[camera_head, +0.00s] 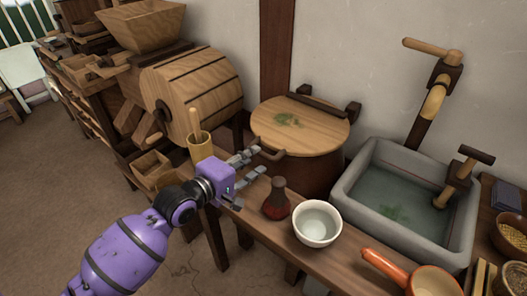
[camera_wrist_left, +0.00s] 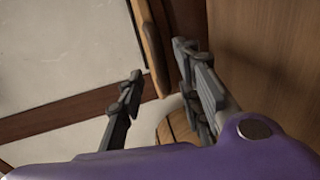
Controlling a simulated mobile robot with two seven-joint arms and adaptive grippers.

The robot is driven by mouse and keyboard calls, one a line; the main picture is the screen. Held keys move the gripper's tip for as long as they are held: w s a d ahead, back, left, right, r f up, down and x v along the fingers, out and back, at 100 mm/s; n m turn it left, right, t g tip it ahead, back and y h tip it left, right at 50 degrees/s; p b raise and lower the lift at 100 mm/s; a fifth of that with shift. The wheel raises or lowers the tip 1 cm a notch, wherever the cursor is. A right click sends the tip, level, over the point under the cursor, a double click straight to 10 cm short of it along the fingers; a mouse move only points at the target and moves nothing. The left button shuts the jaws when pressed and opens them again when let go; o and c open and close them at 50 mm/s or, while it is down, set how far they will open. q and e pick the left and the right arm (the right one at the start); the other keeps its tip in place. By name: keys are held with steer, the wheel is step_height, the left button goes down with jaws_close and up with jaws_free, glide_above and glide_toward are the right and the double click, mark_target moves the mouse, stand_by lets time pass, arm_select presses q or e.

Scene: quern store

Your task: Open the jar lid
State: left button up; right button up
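A brown handle (camera_head: 270,153) sticks out from the lid's front left edge. A dark hinge-like fitting (camera_head: 325,106) is at the back. My left gripper (camera_head: 248,179) is open and empty, just left of and in front of the handle. Its upper finger appears close to the handle; contact cannot be told. The wrist view shows its fingers (camera_wrist_left: 157,62) spread apart. My right gripper is out of view.
A red-brown bottle (camera_head: 276,203) and a white bowl (camera_head: 316,224) stand on the bench close to my gripper. A stone basin (camera_head: 365,205) with water is at right, an orange-handled pan (camera_head: 433,282) in front. A wooden drum mill (camera_head: 193,92) stands left.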

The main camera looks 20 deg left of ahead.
mark_target(259, 155)
arm_select(q)
steer(key=shift+x, duration=2.4)
steer(key=shift+c, duration=0.4)
jaws_close()
